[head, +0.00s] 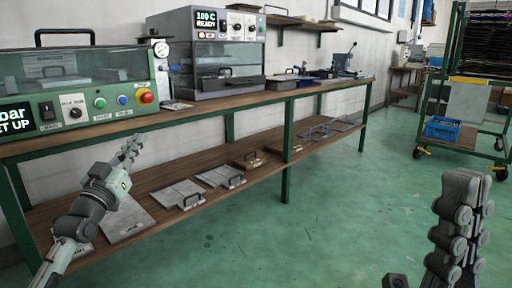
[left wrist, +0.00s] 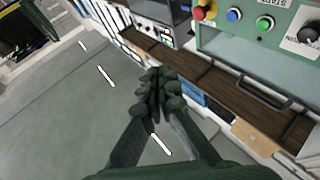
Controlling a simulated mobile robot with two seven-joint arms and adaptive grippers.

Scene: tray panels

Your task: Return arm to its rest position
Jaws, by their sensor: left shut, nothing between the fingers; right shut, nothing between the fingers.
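My left arm comes in from the left in the head view. Its gripper (head: 131,148) is shut and empty, in front of the workbench and above the lower shelf. The same fingers show closed together in the left wrist view (left wrist: 157,82), with nothing between them. My right gripper (head: 466,182) stands at the lower right of the head view, fingers pointing up, shut and empty, over open floor. Neither gripper visibly touches anything.
A green-framed bench (head: 200,112) runs along the wall, carrying a green control machine (head: 75,92) and a grey oven (head: 213,55). Metal plates (head: 178,194) lie on its lower shelf. A green rack trolley (head: 468,78) stands back right. The middle floor (head: 340,205) is clear.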

